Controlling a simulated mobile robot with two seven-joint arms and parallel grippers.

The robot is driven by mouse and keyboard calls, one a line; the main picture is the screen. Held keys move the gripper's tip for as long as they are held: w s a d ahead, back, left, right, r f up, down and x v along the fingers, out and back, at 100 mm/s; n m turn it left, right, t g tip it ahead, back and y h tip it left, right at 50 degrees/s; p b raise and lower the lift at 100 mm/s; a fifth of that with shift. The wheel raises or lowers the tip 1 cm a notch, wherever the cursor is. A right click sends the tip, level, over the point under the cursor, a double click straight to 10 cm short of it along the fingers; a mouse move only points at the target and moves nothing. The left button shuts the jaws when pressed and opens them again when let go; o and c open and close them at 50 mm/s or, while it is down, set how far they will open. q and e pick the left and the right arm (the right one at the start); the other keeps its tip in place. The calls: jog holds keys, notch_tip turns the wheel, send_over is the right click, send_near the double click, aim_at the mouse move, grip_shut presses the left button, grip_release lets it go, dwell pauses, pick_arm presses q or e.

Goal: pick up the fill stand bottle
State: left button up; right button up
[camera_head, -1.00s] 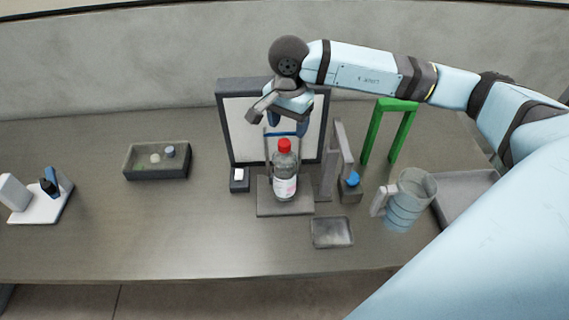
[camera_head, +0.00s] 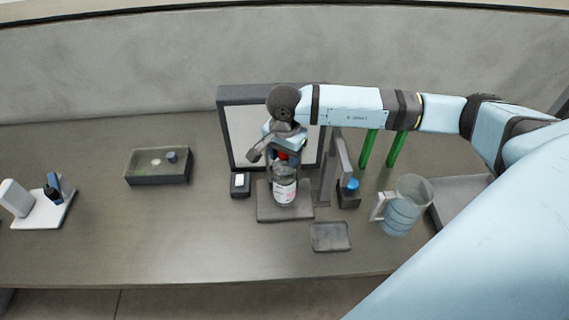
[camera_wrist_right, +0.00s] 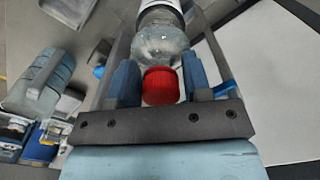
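The fill stand bottle (camera_head: 285,187) is clear with a white label and a red cap, and stands upright on the grey base plate (camera_head: 268,213) of the fill stand. My right gripper (camera_head: 281,158) is over the bottle's top, partly hiding the red cap. In the right wrist view the cap (camera_wrist_right: 161,86) lies between the two blue fingers (camera_wrist_right: 160,80), with a gap on each side. The gripper is open. My left gripper is in neither view.
A framed white panel (camera_head: 240,130) stands behind the bottle. A grey post (camera_head: 329,170), a blue-capped block (camera_head: 348,192) and a pitcher (camera_head: 407,207) are to its right. A small tray (camera_head: 331,237) lies in front, and a dark bin (camera_head: 158,178) is left.

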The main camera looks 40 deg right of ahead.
grip_shut()
jog(key=shift+r, duration=0.15)
